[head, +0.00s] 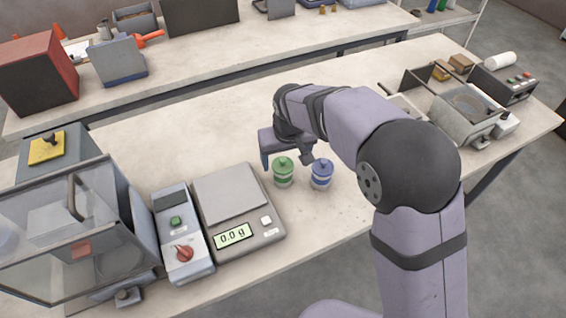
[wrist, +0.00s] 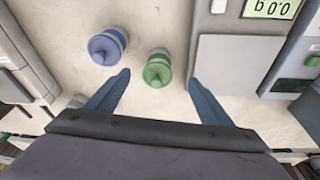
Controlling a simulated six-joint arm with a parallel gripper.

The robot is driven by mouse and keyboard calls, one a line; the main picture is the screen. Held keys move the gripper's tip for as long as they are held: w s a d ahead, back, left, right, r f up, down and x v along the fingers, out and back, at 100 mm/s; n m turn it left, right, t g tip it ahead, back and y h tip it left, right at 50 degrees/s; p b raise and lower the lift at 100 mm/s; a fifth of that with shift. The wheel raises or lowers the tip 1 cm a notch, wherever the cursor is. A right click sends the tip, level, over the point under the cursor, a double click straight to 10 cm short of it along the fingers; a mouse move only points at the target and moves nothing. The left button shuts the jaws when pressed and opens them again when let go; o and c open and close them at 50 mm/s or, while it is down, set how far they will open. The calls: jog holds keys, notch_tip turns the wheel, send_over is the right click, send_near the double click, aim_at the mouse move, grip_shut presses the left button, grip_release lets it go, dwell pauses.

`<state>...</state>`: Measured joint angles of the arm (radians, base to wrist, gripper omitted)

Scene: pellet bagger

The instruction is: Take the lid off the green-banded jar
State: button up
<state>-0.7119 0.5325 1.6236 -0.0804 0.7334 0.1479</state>
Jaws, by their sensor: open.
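The green-banded jar (head: 283,179) stands upright on the bench, with its green knobbed lid (head: 283,163) on top. The lid also shows in the wrist view (wrist: 157,72), between and a little beyond my fingertips. A similar blue-banded jar (head: 321,181) with a blue lid (head: 322,167) stands just to the right in the head view; it shows at upper left in the wrist view (wrist: 106,47). My gripper (wrist: 158,80) is open and empty, its two blue-grey fingers spread apart. In the head view its far finger is partly hidden behind the wrist.
A scale (head: 236,228) reading 0.0 g stands left of the green-banded jar. A metal machine (head: 462,115) stands at the right end. Bench behind the jars is clear.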

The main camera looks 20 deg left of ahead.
aim_at(283, 160)
jog(key=shift+w+a+r+m, duration=0.35)
jog(key=shift+w+r+m, duration=0.3)
jog(key=shift+w+m, duration=0.05)
jog(key=shift+w+p+x, duration=0.15)
jog(key=shift+p+x, duration=0.9)
jog(key=shift+x, duration=0.7)
jog(key=shift+w+p+x, duration=0.1)
jog(key=shift+p+x, duration=0.9)
jog(key=shift+x, duration=0.75)
jog(key=shift+a+r, duration=0.1)
jog(key=shift+a, duration=0.05)
jog(key=c, duration=1.1)
